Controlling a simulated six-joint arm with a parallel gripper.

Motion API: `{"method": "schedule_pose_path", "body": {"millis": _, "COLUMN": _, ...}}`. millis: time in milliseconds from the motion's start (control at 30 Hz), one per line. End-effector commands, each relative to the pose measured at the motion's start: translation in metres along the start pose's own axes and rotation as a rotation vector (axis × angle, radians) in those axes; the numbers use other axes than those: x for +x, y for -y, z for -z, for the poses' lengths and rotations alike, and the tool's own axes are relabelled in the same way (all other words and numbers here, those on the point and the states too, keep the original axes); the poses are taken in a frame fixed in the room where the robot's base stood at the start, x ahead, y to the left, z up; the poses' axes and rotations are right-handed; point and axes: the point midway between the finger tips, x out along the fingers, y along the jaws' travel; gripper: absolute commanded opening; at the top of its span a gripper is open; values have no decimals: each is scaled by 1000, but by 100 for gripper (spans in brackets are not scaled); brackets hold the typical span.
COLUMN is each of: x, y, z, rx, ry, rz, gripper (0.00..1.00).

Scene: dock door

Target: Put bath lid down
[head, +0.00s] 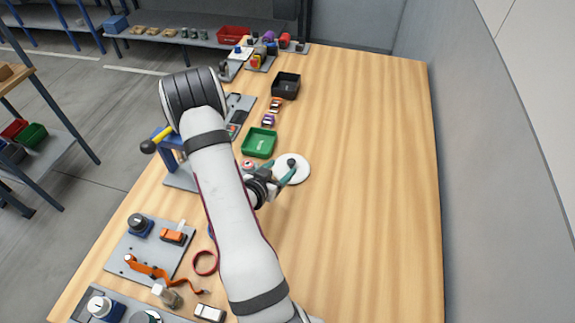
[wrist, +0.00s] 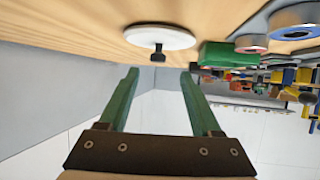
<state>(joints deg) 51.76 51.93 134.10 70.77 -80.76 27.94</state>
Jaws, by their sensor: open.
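The bath lid, a white disc with a dark knob (head: 299,176), lies flat on the wooden table, knob up. It also shows in the wrist view (wrist: 178,40), with the dark knob (wrist: 158,55) pointing towards my gripper. My gripper (head: 281,169) has green fingers and is open and empty. In the wrist view its fingertips (wrist: 158,73) are spread either side of the knob's line, and the knob stands just beyond them, apart from both. My arm hides part of the table to the left of the lid.
A green bin (head: 259,142) stands just behind and left of the lid, with a black bin (head: 286,86) farther back. Boards with tools and parts line the table's left side. A grey wall (head: 490,170) borders the right edge. The table's right half is clear.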

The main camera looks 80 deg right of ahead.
Motion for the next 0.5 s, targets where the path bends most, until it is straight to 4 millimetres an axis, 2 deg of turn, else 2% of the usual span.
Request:
{"method": "schedule_pose_path", "body": {"millis": 400, "x": 68, "y": -4, "z": -4, "rx": 1, "ry": 1, "rz": 2, "gripper": 65}}
{"method": "schedule_pose_path", "body": {"millis": 500, "x": 74, "y": -4, "z": -4, "rx": -1, "ry": 2, "rz": 3, "gripper": 65}}
